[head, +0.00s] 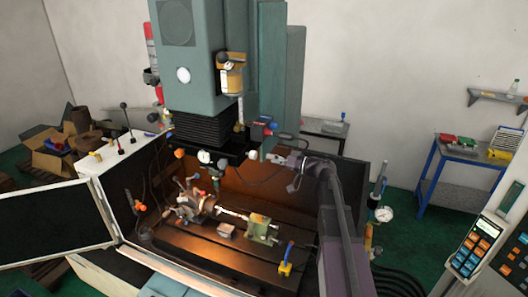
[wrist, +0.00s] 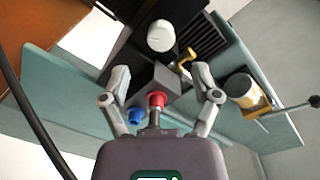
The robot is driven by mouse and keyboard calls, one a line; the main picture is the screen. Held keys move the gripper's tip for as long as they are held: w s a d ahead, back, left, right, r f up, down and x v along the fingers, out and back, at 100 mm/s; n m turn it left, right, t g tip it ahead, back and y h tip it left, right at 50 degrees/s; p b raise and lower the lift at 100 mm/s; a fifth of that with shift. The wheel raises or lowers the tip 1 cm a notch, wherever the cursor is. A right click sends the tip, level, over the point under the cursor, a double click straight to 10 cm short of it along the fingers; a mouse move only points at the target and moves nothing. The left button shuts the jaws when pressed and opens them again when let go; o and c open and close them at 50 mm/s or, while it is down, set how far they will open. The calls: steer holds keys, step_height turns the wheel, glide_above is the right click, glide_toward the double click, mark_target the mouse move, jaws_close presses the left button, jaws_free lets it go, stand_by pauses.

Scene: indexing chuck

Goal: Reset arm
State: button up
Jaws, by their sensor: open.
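My gripper (wrist: 161,77) is open in the wrist view, with its two grey fingers spread and nothing held between them. Beyond the fingers is a dark box with a red button (wrist: 156,100) and a blue button (wrist: 136,116). I cannot tell whether the fingers touch it. In the head view my arm reaches up from the lower right to beside the milling machine head (head: 190,70), above the machine table. The indexing chuck (head: 196,206) sits on the table at the left. A green tailstock (head: 262,229) stands to its right.
A metal block (head: 226,230) and a blue-handled yellow tool (head: 287,262) are on the machine table. The enclosure door (head: 55,222) stands open at the left. A blue workbench (head: 455,165) is at the right. Green floor shows between it and the machine.

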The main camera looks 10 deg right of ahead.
steer(key=s+a+f+g+h+b, duration=0.2)
steer(key=s+a+f+b, duration=0.15)
steer(key=f, duration=0.35)
steer(key=s+a+f+g+h+b, duration=0.1)
steer(key=s+a+f+g+b, duration=0.2)
steer(key=f, duration=0.5)
steer(key=s+a+f+g+h+b, duration=0.2)
steer(key=s+a+f+b, duration=0.15)
steer(key=f, duration=0.35)
steer(key=s+d+f+g+h+b, duration=0.1)
steer(key=s+f+h+b, duration=0.3)
steer(key=f, duration=0.5)
steer(key=s+d+f+m+g+h+b, duration=0.1)
steer(key=s+d+f+g+h+b, duration=0.1)
steer(key=s+f+h+b, duration=0.3)
steer(key=s+f+b, duration=0.3)
steer(key=s+f, duration=0.1)
steer(key=s, duration=0.1)
steer(key=shift+s+d+m+g, duration=0.3)
steer(key=shift+s+g, duration=0.1)
steer(key=shift+f, duration=0.1)
